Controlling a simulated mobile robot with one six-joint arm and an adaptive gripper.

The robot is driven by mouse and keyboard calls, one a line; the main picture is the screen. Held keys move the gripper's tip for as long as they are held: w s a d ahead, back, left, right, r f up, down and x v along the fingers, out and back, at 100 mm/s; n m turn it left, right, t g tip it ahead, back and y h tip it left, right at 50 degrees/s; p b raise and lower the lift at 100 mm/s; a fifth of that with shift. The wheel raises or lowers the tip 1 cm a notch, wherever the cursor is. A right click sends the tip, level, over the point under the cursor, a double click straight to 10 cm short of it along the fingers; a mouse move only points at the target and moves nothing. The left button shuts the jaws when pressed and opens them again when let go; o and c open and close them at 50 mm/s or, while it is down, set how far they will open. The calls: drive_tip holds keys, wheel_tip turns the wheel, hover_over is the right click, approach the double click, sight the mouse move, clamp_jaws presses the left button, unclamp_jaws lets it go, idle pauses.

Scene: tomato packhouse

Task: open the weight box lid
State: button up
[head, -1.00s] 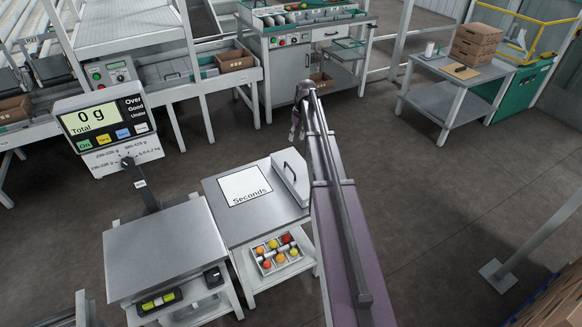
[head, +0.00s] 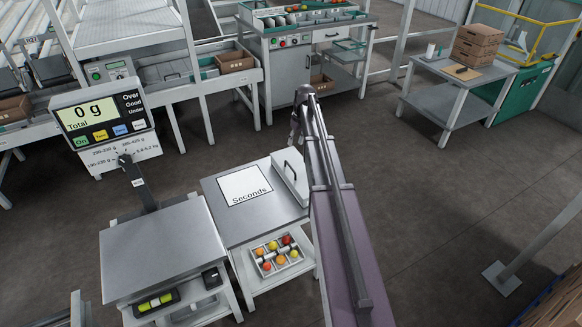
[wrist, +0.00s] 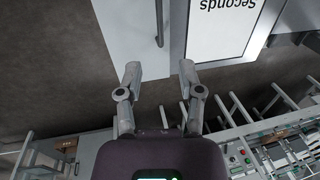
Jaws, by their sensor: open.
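A pale weight box with a closed lid (head: 291,180) stands at the back right of a small metal table, beside the white "Seconds" sheet. A dark bar handle (head: 290,169) is on its lid. In the wrist view the pale lid (wrist: 120,25) is at the top, with the handle (wrist: 160,22) above and between the fingertips in the picture. My gripper (wrist: 158,70) is open and empty, apart from the handle. In the head view my gripper (head: 295,128) hangs beyond the table's far edge, partly hidden by my arm.
The "Seconds" sheet (head: 245,186) lies left of the box. A scale with a 0 g display (head: 101,115) stands left. A tray of tomatoes (head: 258,262) sits on the lower shelf. A sorting bench (head: 290,62) stands behind. Floor (head: 420,210) on the right is clear.

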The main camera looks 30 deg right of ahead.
sight(290, 166)
drive_tip(key=shift+a+f+b, duration=0.35)
drive_tip(key=shift+f+b, duration=1.3)
drive_tip(key=shift+f, duration=0.1)
drive_tip(key=shift+a+f+b, duration=0.35)
drive_tip(key=shift+f+b, duration=1.35)
drive_tip(key=shift+f, duration=0.1)
drive_tip(key=shift+a+f+b, duration=0.35)
drive_tip(key=shift+f+b, duration=1.3)
drive_tip(key=shift+f, duration=0.1)
clamp_jaws()
